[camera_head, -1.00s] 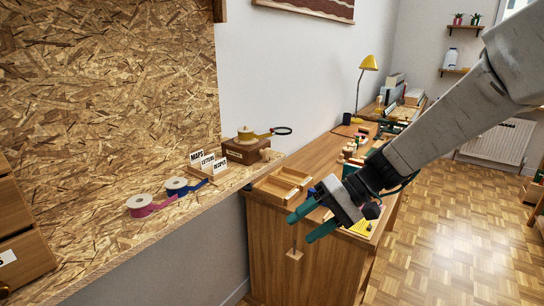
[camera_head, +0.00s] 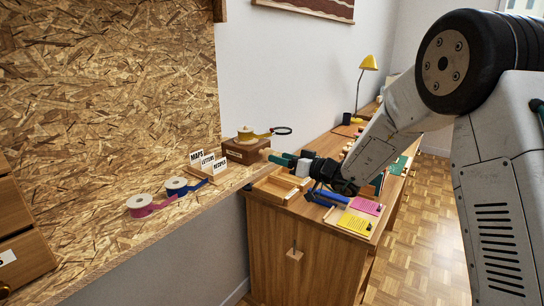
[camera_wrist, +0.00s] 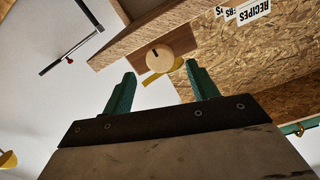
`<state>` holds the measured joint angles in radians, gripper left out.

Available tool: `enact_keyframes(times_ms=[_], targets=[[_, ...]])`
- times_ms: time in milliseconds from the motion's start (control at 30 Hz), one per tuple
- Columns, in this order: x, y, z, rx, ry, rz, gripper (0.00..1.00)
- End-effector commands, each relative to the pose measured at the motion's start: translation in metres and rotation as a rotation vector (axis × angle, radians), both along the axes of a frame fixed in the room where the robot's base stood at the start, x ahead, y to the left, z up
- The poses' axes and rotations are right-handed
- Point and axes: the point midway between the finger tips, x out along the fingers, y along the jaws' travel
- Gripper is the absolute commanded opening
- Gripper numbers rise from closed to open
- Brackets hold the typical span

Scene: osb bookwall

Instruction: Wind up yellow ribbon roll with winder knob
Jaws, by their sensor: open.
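The yellow ribbon roll (camera_head: 245,133) sits on top of a brown wooden winder box (camera_head: 238,151) on the shelf's right end. Its yellow tail reaches right toward a dark ring. In the wrist view, the pale round winder knob (camera_wrist: 160,57) bears a dark mark, with a yellow strip (camera_wrist: 165,75) beside it. My gripper (camera_head: 276,158) is open, its green fingers pointing left toward the box's right side. In the wrist view, my gripper (camera_wrist: 161,70) has the knob beyond and between its fingertips, with no clear contact. The knob is hard to make out in the head view.
A pink roll (camera_head: 140,205) and a blue roll (camera_head: 178,187) lie on the shelf. Labelled cards (camera_head: 207,164) stand left of the box. A wooden tray (camera_head: 277,187) and yellow and pink notes (camera_head: 355,223) lie on the desk below my arm.

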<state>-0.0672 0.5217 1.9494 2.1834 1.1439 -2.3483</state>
Motion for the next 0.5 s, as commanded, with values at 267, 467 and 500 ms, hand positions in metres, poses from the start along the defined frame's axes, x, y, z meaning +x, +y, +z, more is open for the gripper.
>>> enact_keyframes(times_ms=[267, 467, 500], targets=[[0.023, 0.031, -0.001, 0.000, 0.001, 0.001, 0.59], [0.028, 0.036, 0.000, 0.000, 0.001, 0.000, 0.59], [0.028, 0.036, 0.000, 0.000, 0.001, 0.000, 0.59]])
